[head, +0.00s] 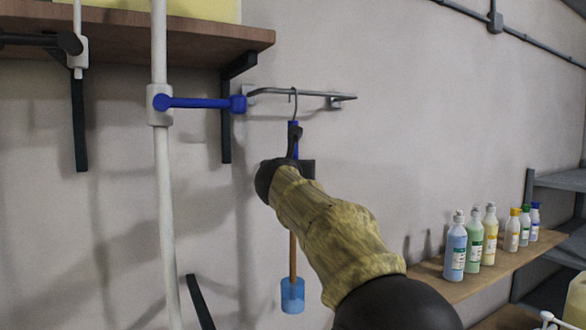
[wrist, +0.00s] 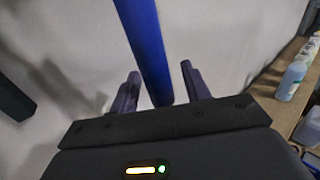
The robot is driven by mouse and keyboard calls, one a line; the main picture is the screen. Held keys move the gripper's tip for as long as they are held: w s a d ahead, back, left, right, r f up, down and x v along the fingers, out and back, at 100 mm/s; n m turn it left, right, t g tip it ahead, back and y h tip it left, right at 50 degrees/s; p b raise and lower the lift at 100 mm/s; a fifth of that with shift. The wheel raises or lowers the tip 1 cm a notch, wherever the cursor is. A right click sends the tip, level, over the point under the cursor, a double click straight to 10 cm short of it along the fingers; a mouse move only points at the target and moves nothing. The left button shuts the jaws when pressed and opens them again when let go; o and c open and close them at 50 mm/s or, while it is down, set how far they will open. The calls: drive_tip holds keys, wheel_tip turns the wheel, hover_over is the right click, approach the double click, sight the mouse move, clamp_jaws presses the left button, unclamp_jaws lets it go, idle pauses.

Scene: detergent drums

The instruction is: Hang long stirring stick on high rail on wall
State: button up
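The long stirring stick has a blue upper handle (head: 294,127), a brown shaft (head: 292,256) and a translucent blue cup-shaped end (head: 292,296). It hangs upright, and the metal hook (head: 292,104) at its top appears to be looped over the grey high rail (head: 315,94) on the wall. My gripper (head: 294,138) is at the handle, below the rail, with my arm hiding part of the stick. In the wrist view the fingers (wrist: 160,69) are apart, with the blue handle (wrist: 145,42) between them and gaps visible on both sides.
A wooden shelf (head: 150,38) on black brackets is at upper left. A white vertical pipe (head: 165,220) with a blue lever (head: 205,103) stands left of the stick. Several bottles (head: 456,250) line a low wooden shelf (head: 440,279) at right. The wall between is bare.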

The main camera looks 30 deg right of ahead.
drive_tip(key=b+v, duration=0.5)
drive_tip(key=v, duration=1.2)
drive_tip(key=shift+s+a, duration=0.15)
drive_tip(key=shift+a, duration=0.05)
